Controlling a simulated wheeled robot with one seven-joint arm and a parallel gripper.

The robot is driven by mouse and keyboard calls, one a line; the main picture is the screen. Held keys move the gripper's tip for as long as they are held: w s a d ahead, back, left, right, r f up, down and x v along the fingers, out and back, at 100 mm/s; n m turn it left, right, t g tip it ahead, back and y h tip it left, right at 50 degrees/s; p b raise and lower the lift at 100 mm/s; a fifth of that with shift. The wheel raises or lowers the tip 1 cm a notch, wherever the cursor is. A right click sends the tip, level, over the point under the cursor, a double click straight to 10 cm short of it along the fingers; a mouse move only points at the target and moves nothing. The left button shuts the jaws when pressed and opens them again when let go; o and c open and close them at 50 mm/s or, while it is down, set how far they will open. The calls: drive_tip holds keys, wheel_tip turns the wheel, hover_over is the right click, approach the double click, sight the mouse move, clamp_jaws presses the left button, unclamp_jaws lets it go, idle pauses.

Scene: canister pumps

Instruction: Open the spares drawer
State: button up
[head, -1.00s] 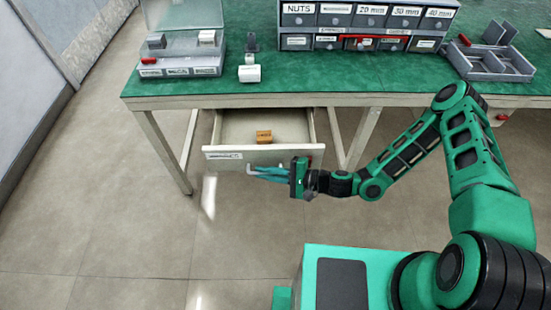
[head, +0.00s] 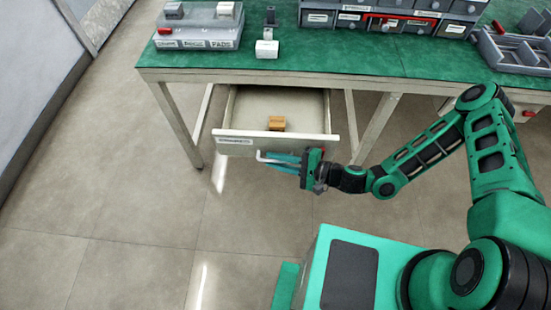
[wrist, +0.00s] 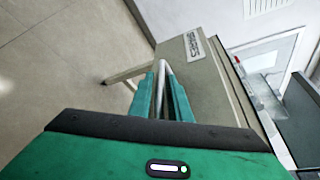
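The spares drawer (head: 235,142) hangs under the green-topped bench and is pulled well out. Its interior shows, with a small orange-brown block (head: 276,123) inside. The label on its front reads SPARES in the wrist view (wrist: 193,46). A pale bar handle (head: 262,156) runs along the front. My gripper (head: 279,158) is at the handle, in front of the drawer's right half. In the wrist view, the teal fingers (wrist: 161,92) lie on both sides of the pale handle bar (wrist: 164,68) and appear closed on it. The exact contact is partly hidden.
The bench (head: 330,62) stands over the drawer, with its legs (head: 178,122) on either side. A bin rack (head: 390,18), a tray (head: 515,50) and a grey labelled block (head: 200,36) stand on top. The floor (head: 110,190) left of the drawer is clear.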

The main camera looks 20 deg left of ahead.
drive_tip(key=v, duration=1)
drive_tip(key=shift+d, duration=0.4)
drive_tip(key=d+r+n+g+h, duration=0.25)
drive_tip(key=d+r+h, duration=0.35)
drive_tip(key=d, duration=0.9)
drive_tip(key=d+r+n+g+h, duration=0.2)
drive_tip(key=d+r+n+h, duration=0.3)
drive_tip(key=d, duration=1)
drive_tip(key=s+d+r+m+h, duration=0.1)
drive_tip(key=s+d+r+m, duration=0.1)
drive_tip(key=s+d+r, duration=0.2)
drive_tip(key=s+d+r+m+t+h, duration=0.1)
drive_tip(key=s+d+r, duration=0.3)
drive_tip(key=r, duration=0.7)
drive_tip(key=s+d+r+m+t+h, duration=0.1)
drive_tip(key=s+d+r+m+h, duration=0.1)
drive_tip(key=s+d+r, duration=0.3)
wheel_tip(320, 180, up, 3)
drive_tip(key=shift+s+f+m, duration=0.1)
drive_tip(key=shift+s+m, duration=0.35)
drive_tip(key=shift+m, duration=0.1)
